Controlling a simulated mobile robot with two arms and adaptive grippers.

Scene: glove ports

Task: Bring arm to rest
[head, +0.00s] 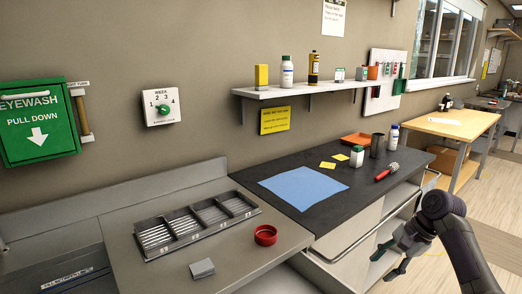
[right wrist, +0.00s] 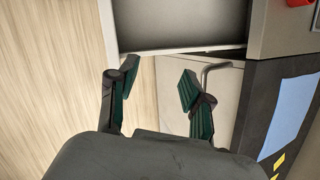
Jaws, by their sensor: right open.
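My right gripper (head: 382,264) is at the lower right of the head view, in front of the dark counter and its pale cabinet front. Its dark fingers are spread apart with nothing between them. In the right wrist view the green-padded fingers of the same gripper (right wrist: 158,79) are also apart and empty, over the wood floor and the cabinet's pale edge. My right arm (head: 462,245) comes in from the lower right corner, bent at the wrist. My left arm and gripper are not in view.
The dark counter (head: 265,165) carries a blue mat (head: 303,187), a red-handled brush (head: 386,172), a metal cup (head: 377,146) and bottles. A cabinet rail (head: 375,225) is close to the right gripper. A divided tray (head: 195,222) and red dish (head: 266,235) sit left. Open floor (head: 490,240) lies right.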

